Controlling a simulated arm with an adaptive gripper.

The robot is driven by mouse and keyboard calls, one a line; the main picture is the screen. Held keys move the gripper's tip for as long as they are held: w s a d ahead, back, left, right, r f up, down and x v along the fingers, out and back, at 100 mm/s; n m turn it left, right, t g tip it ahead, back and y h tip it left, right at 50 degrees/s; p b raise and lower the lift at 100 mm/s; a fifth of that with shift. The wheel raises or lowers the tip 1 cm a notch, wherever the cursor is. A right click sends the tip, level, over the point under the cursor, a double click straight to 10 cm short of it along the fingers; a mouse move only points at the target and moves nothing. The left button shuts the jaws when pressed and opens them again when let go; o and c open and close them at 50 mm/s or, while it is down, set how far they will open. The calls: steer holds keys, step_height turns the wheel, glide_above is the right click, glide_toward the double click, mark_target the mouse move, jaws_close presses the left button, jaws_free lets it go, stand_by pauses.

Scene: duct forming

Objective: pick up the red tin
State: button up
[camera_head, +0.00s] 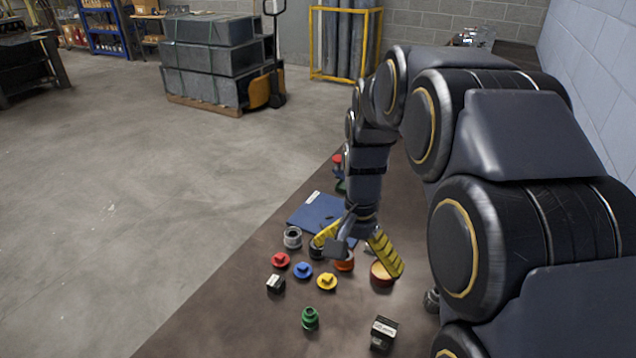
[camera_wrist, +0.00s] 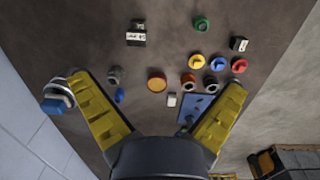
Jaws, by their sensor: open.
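The red tin (camera_head: 380,274) is a low round tin with a red side and an orange-tan top. In the head view it stands on the brown table, partly hidden behind one yellow finger of my gripper (camera_head: 358,256). In the wrist view the tin (camera_wrist: 157,83) shows as an orange disc midway between the spread fingertips. My gripper (camera_wrist: 158,86) is open and empty and points down over the table. The wrist view shows no contact between the fingers and the tin.
An orange ring (camera_head: 344,262) stands close beside the tin. Yellow (camera_head: 327,282), blue (camera_head: 302,270) and red (camera_head: 280,260) knobbed pieces lie to the left. A green piece (camera_head: 310,319) and a black box (camera_head: 383,334) stand nearer. A blue plate (camera_head: 312,214) lies farther back.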

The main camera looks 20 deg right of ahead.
steer(key=w+d+f+m, duration=0.5)
steer(key=w+d+f, duration=0.1)
steer(key=w+f, duration=0.15)
steer(key=m+t, duration=0.1)
steer(key=m, duration=0.4)
glide_above(385, 270)
steer(key=f, duration=1)
steer(key=shift+s+a+f, duration=0.25)
steer(key=shift+a+f, duration=0.05)
steer(key=shift+f, duration=0.05)
steer(key=shift+w+d+f, duration=0.15)
steer(key=shift+f, duration=1.85)
steer(key=shift+w+d+f, duration=0.1)
steer(key=shift+w+f, duration=0.05)
steer(key=shift+f, duration=1.8)
steer(key=c, duration=1.1)
